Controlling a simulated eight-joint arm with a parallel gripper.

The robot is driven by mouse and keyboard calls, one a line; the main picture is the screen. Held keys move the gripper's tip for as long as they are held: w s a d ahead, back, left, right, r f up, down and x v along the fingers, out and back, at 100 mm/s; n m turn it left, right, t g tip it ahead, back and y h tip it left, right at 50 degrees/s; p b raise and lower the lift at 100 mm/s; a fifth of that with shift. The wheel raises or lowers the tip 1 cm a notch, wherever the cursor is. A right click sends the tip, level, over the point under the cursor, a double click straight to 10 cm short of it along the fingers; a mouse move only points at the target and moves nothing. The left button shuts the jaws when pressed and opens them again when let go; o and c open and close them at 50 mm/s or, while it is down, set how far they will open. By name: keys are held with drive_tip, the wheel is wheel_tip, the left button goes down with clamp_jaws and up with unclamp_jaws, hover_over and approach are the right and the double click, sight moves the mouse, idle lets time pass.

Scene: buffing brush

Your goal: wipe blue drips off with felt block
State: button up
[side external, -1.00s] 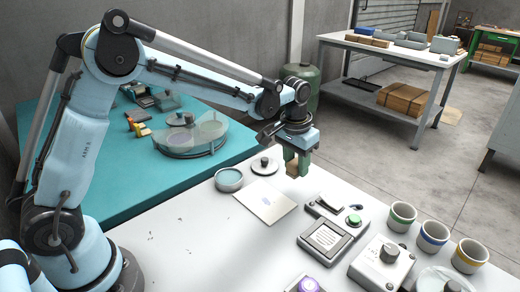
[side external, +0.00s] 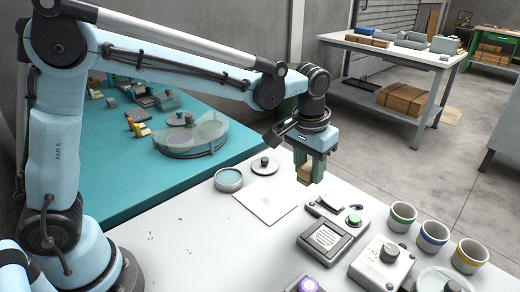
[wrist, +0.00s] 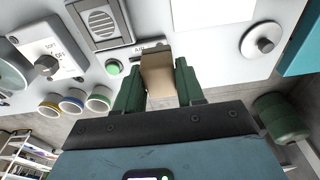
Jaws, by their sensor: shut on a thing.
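My gripper (side external: 310,172) has green fingers shut on a tan felt block (side external: 304,174). It holds the block above the white table, to the right of a white sheet. In the wrist view the felt block (wrist: 158,82) sits between the green fingertips (wrist: 158,90).
A round tin with teal contents (side external: 229,179) and a knobbed lid (side external: 264,166) stand behind the sheet. A grey device with a green button (side external: 353,219), a dial box (side external: 386,262) and three banded cups (side external: 433,236) stand to the right. The table's left front is clear.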

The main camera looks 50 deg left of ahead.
sight(279, 209)
drive_tip(key=shift+c, duration=0.4)
drive_tip(key=shift+s+a+f+m, duration=0.15)
drive_tip(key=shift+a+m, duration=0.15)
drive_tip(key=shift+m, duration=0.1)
drive_tip(key=shift+s+a+f+m, duration=0.1)
drive_tip(key=shift+s+a+m, duration=0.05)
drive_tip(key=shift+a+m, duration=0.2)
drive_tip(key=shift+s+a+f+m+h, duration=0.15)
drive_tip(key=shift+s+a+f+m, duration=0.45)
drive_tip(key=shift+f+m, duration=0.75)
drive_tip(key=shift+s+a+f+m+h, duration=0.2)
drive_tip(key=shift+s+a+f+m, duration=0.2)
drive_tip(key=shift+a+f+m, duration=0.7)
drive_tip(key=shift+s+a+f+m+h, duration=0.15)
drive_tip(key=shift+s+a+f+m, duration=0.3)
drive_tip(key=shift+f+m, duration=1.2)
drive_tip(key=shift+a+f+n, duration=0.2)
drive_tip(key=shift+f, duration=0.35)
drive_tip(key=shift+a+f+n, duration=0.15)
drive_tip(key=shift+a+f, duration=0.05)
drive_tip(key=shift+f, duration=0.3)
drive_tip(key=shift+c, duration=0.8)
drive_tip(key=shift+a+f, duration=0.1)
drive_tip(key=shift+a, duration=2.85)
drive_tip(key=shift+d, duration=3.5)
wheel_tip(279, 209, up, 8)
drive_tip(key=shift+r, duration=0.25)
